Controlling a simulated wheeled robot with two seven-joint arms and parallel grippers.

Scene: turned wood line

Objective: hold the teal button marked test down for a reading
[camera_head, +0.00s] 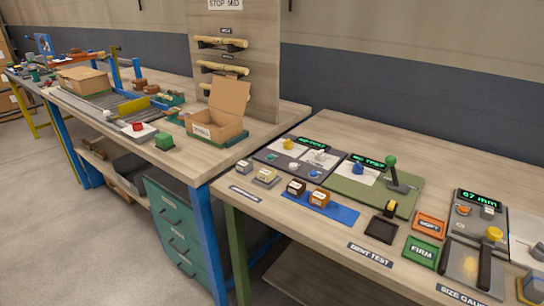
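A dark panel (268,157) lies on the right-hand wooden bench, with a small green-lit display (313,143) at its back. A small blue-teal button (314,173) sits near the panel's front edge. A second small button (293,165) is to its left. Their markings are too small to read, so I cannot tell which is marked test. A yellow knob (288,144) and a pale piece (320,156) stand on white plates behind them. Neither of my grippers shows in the head view.
A green board (345,188) with a green-ball lever (391,162) lies right of the panel. Several small blocks sit on and beside a blue mat (345,215) in front. A size gauge (475,208) reads 67 mm.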

